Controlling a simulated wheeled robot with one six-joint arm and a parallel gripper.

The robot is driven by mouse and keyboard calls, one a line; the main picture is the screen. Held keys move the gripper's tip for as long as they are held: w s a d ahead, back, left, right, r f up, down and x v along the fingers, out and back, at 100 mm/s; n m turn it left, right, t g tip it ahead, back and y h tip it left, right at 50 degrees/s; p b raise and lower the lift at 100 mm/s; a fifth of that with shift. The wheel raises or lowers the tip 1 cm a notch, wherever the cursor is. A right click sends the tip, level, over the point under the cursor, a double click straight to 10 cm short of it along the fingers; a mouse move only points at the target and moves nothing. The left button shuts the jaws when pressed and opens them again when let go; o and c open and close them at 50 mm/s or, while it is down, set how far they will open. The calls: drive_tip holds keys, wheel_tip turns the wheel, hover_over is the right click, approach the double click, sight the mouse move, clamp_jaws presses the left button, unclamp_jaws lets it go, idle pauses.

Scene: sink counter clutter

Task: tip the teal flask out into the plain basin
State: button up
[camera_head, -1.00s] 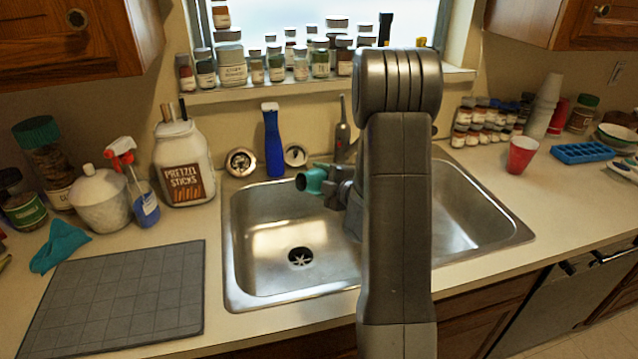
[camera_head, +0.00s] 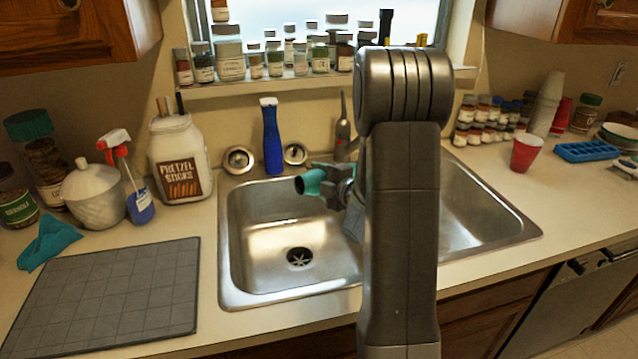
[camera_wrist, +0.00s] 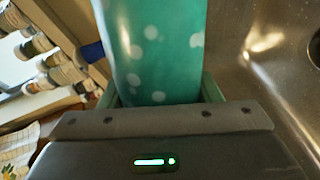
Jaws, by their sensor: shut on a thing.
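The teal flask (camera_head: 311,182) is held on its side over the back of the left sink basin, its dark open mouth facing left. In the wrist view the flask (camera_wrist: 155,50) is teal with pale spots and fills the space between the fingers. My gripper (camera_head: 336,188) is shut on it; my own arm hides part of the hand and the flask's far end. The left basin (camera_head: 270,245) is bare metal with a drain (camera_head: 299,258). The right basin (camera_head: 480,215) is partly hidden by my arm. I cannot see anything coming out of the flask.
A blue bottle (camera_head: 272,140) stands behind the sink, beside the faucet area. A pretzel jar (camera_head: 181,160), a white lidded pot (camera_head: 96,198) and a grey mat (camera_head: 120,295) are at left. A red cup (camera_head: 525,153) and a blue tray (camera_head: 585,151) are at right.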

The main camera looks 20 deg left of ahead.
drive_tip(key=shift+f+n+b, duration=0.7)
drive_tip(key=shift+f+b, duration=0.2)
drive_tip(key=shift+b, duration=1.6)
drive_tip(key=shift+s+r+b, duration=0.1)
drive_tip(key=shift+b, duration=0.2)
drive_tip(key=shift+a, duration=0.15)
